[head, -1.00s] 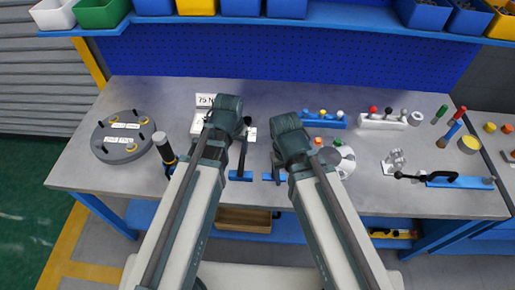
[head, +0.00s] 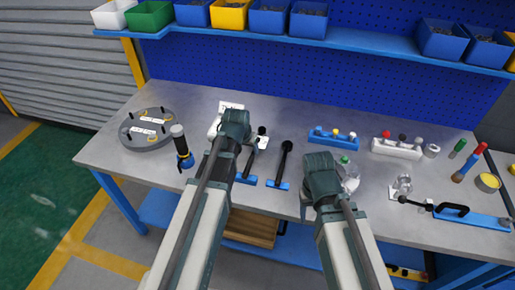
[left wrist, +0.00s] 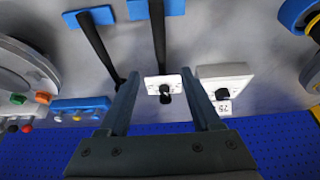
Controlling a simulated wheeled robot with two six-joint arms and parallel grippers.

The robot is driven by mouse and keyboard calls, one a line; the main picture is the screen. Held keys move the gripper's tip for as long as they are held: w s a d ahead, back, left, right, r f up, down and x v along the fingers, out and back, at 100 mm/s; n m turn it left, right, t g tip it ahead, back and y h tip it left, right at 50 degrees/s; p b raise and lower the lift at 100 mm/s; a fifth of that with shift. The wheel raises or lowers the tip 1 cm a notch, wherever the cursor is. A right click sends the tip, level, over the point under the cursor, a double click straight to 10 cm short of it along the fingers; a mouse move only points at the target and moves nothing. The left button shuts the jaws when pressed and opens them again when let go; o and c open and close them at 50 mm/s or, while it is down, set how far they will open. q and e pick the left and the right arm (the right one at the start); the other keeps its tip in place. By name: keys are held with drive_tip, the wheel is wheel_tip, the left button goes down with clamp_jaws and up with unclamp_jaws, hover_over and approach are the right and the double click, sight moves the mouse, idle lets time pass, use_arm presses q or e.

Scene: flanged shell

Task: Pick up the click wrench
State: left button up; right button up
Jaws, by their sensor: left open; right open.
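Two thin black bars with blue blocks at their near ends lie on the grey bench; either may be the click wrench, and I cannot tell which. In the head view, the left bar (head: 249,162) is partly behind my left gripper and the right bar (head: 284,160) is clear. The left wrist view shows both bars, one (left wrist: 95,45) slanting and one (left wrist: 158,40) nearly upright in the picture. My left gripper (left wrist: 162,98) is open and empty, its fingers either side of a small white plate (left wrist: 152,82). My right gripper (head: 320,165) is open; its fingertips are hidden.
A white box (head: 213,128) with a 75 label stands left of my left gripper. A round grey plate (head: 150,140) and an upright black-and-blue tool (head: 182,150) are further left. Blue (head: 335,140) and white (head: 396,151) knob racks stand right. A bin shelf (head: 380,40) hangs above.

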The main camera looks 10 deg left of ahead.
sight(250, 159)
use_arm(q)
drive_tip(key=b+x, duration=0.5)
drive_tip(key=x, duration=0.2)
drive_tip(key=b+x, duration=0.5)
drive_tip(key=shift+s+a+f, duration=0.1)
drive_tip(key=shift+s+f, duration=0.1)
drive_tip(key=shift+f, duration=0.05)
drive_tip(key=shift+r, duration=0.1)
clamp_jaws()
